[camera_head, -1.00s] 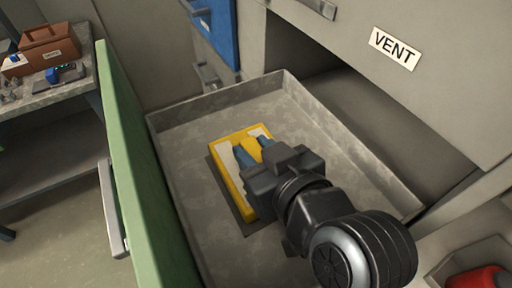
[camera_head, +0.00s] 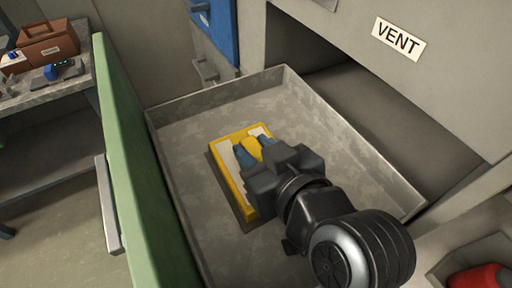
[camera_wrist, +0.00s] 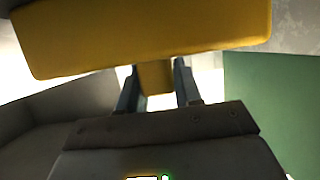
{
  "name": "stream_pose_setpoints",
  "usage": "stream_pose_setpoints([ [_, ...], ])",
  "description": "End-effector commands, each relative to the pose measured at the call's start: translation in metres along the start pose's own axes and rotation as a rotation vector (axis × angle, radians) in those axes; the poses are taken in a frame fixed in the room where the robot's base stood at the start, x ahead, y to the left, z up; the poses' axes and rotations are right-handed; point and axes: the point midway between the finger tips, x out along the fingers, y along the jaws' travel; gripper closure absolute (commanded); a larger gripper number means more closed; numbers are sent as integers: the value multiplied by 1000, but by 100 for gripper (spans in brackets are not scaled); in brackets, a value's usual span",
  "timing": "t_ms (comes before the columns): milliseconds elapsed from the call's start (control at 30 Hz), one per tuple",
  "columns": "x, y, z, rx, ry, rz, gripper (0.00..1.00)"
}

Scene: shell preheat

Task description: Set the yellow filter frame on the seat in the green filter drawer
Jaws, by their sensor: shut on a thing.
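The yellow filter frame (camera_head: 234,190) has a pale filter inside and a raised yellow grip in its middle. It is inside the green filter drawer (camera_head: 137,170), over or on the dark seat (camera_head: 221,177), which shows as a strip along its left side. I cannot tell whether it touches the seat. My gripper (camera_head: 253,150) is shut on the frame's grip, with a blue finger on each side. In the wrist view the yellow frame (camera_wrist: 150,35) fills the top, and its grip (camera_wrist: 156,76) is between the fingers. My wrist hides the frame's near right part.
The drawer's grey walls (camera_head: 352,140) surround the frame, with bare floor behind and left. A cabinet with a VENT label (camera_head: 397,37) stands at the right. A bench with a brown toolbox (camera_head: 47,45) is far left. A red object (camera_head: 480,278) is at lower right.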

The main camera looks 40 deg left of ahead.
Motion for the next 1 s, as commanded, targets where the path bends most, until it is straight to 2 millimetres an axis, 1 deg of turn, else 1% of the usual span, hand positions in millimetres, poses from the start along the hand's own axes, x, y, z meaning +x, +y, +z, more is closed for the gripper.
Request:
stream_pose_setpoints([
  [33, 0, 0, 0, 0, 2, 0, 63],
  [300, 0, 0, 0, 0, 1, 0, 37],
  [333, 0, 0, 0, 0, 1, 0, 36],
  [767, 0, 0, -1, -1, 0, 0, 36],
  [867, -3, 0, -8, -3, 2, 0, 36],
  [1000, -11, 0, -29, -6, 4, 0, 36],
])
